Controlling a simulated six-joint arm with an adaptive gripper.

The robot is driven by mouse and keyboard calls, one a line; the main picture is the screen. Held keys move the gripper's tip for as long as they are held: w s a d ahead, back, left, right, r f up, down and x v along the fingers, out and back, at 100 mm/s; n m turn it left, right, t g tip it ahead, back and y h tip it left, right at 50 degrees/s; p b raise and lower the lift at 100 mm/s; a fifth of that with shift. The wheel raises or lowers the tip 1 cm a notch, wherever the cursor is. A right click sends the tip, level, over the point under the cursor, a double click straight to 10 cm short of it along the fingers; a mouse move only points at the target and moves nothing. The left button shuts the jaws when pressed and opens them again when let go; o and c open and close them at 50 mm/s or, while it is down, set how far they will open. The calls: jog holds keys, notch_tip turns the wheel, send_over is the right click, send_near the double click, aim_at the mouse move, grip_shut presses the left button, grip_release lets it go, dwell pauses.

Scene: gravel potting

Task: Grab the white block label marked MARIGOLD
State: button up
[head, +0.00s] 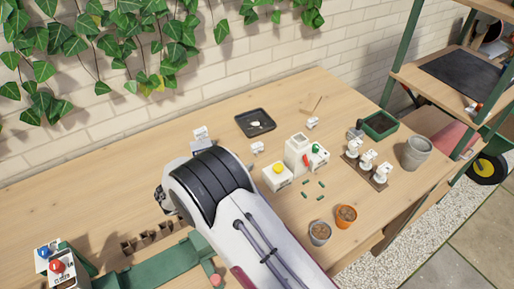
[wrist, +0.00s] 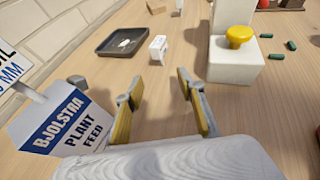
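My gripper (wrist: 158,88) is open and empty, with two yellow-padded fingers spread above the wooden table. In the wrist view a small white block label (wrist: 158,48) stands beyond the fingertips, apart from them; its marking is too small to read. It also shows in the head view (head: 257,149), to the right of my arm. Another small white block (head: 312,123) stands farther back right. I cannot tell which one says MARIGOLD. My arm hides the fingers in the head view.
A black tray (head: 256,132) with a small pale item lies behind the nearer block. A white box with a yellow button (wrist: 232,62) stands to the right. A BJOLSTRA PLANT FEED pack (wrist: 62,125) is close on the left. Bare table lies between the fingers and the block.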

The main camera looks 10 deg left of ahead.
aim_at(257, 151)
jog(key=shift+x, duration=1.25)
jog(key=shift+w, duration=0.1)
jog(key=shift+w+d, duration=0.25)
jog(key=shift+w, duration=0.15)
jog(key=shift+r+x, duration=0.2)
jog(key=shift+x, duration=0.85)
jog(key=shift+r+x, duration=0.25)
jog(key=shift+x, duration=0.8)
jog(key=shift+w+d, duration=0.15)
jog(key=shift+d, duration=0.05)
grip_shut()
